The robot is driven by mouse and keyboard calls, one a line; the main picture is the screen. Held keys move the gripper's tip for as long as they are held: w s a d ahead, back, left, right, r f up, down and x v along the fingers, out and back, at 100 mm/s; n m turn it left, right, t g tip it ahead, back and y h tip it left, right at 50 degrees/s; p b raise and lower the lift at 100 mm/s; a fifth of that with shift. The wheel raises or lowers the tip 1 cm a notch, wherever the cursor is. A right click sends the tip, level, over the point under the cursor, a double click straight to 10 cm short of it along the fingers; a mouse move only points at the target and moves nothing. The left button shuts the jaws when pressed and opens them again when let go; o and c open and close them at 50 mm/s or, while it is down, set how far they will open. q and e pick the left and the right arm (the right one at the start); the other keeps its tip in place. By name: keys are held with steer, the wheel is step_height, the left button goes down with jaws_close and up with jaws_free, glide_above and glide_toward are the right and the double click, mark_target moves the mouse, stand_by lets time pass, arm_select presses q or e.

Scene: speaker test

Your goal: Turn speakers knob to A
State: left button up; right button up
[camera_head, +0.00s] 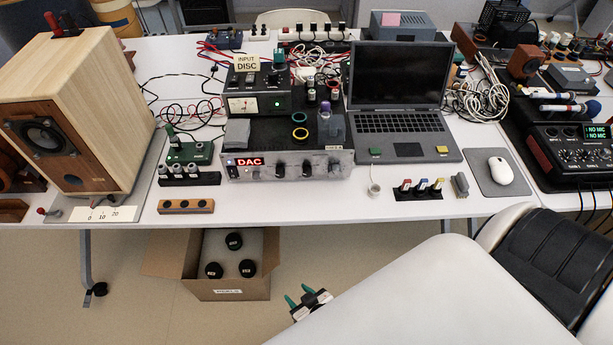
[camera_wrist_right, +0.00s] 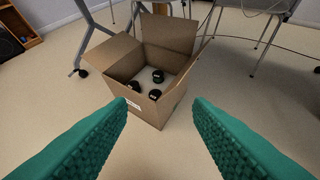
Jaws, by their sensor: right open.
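A silver amplifier (camera_head: 305,166) with a red "DAC" label and several dark knobs (camera_head: 307,168) on its front panel stands near the table's front edge. The lettering by the knobs is too small to read, so I cannot tell which one is the speakers knob or where it points. My right gripper (camera_head: 298,295), with green fingers, is low in front of the table, below and well apart from the amplifier. In the right wrist view the gripper (camera_wrist_right: 161,108) is open and empty, facing a cardboard box. My left gripper is not in view.
The open cardboard box (camera_head: 227,290) on the floor holds three dark round items. A big wooden speaker (camera_head: 115,100) stands left of the amplifier, a laptop (camera_head: 400,128) right. A black "INPUT DISC" unit (camera_head: 258,103) sits behind. Small items line the table's front edge.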

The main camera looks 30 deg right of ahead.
steer(key=w+d+r+m+t+h+b, duration=0.1)
steer(key=w+r+m+t+h+b, duration=0.15)
steer(key=w+r, duration=0.4)
steer(key=m+t+h+b, duration=0.2)
steer(key=m+h+b, duration=0.1)
steer(key=m+h, duration=0.45)
glide_toward(307, 175)
steer(key=shift+n+h, duration=0.3)
steer(key=x, duration=0.8)
steer(key=shift+w+p, duration=0.3)
steer(key=shift+p, duration=0.05)
steer(key=c, duration=1)
